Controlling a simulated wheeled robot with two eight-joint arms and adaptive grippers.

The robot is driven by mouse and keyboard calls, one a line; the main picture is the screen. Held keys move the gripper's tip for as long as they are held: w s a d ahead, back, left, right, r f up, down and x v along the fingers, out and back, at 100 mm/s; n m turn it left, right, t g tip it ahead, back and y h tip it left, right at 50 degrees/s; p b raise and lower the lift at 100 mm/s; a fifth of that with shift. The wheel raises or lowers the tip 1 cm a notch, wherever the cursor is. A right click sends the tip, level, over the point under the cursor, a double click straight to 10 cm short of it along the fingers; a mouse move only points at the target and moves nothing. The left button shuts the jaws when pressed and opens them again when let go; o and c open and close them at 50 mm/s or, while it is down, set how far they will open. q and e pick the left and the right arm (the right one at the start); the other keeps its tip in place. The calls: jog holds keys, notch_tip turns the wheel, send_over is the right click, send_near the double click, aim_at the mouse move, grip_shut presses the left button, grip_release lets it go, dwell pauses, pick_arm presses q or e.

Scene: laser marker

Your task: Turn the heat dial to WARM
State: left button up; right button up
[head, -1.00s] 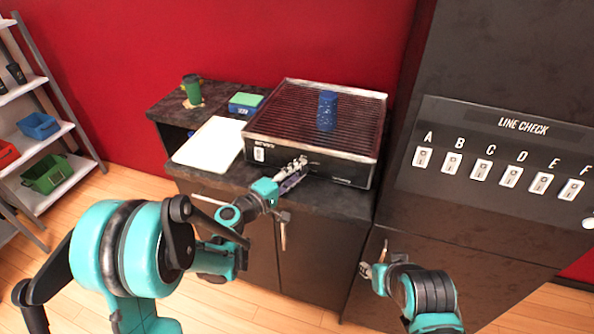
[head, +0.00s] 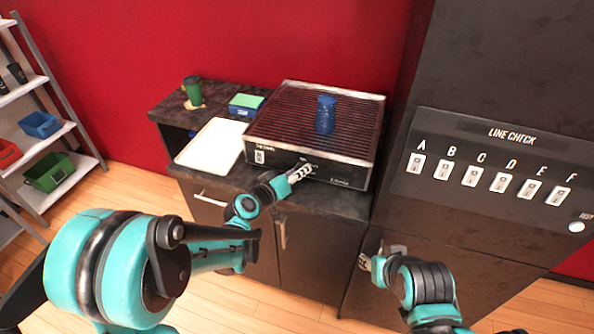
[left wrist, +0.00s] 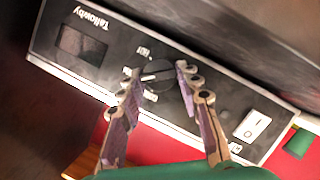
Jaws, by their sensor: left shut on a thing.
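The heat dial (left wrist: 157,75) is a dark round knob on the black front panel of the grill (head: 260,141). In the left wrist view it sits between the two fingers of my left gripper (left wrist: 158,82), which is shut on it.
A blue cylinder (head: 326,115) stands on the grill grate. A white rocker switch (left wrist: 256,125) and a dark display window (left wrist: 81,45) are on the panel. A white tray (head: 212,143), a green cup (head: 193,91) and a LINE CHECK switch panel (head: 490,170) are nearby.

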pick_arm(q)
jog(key=shift+m+y, duration=0.3)
jog(key=shift+m, duration=0.2)
dwell(0.3)
jog(key=o, duration=1.2)
jog(key=shift+c, duration=0.2)
jog(key=v, duration=1.2)
jog(key=shift+s, duration=0.15)
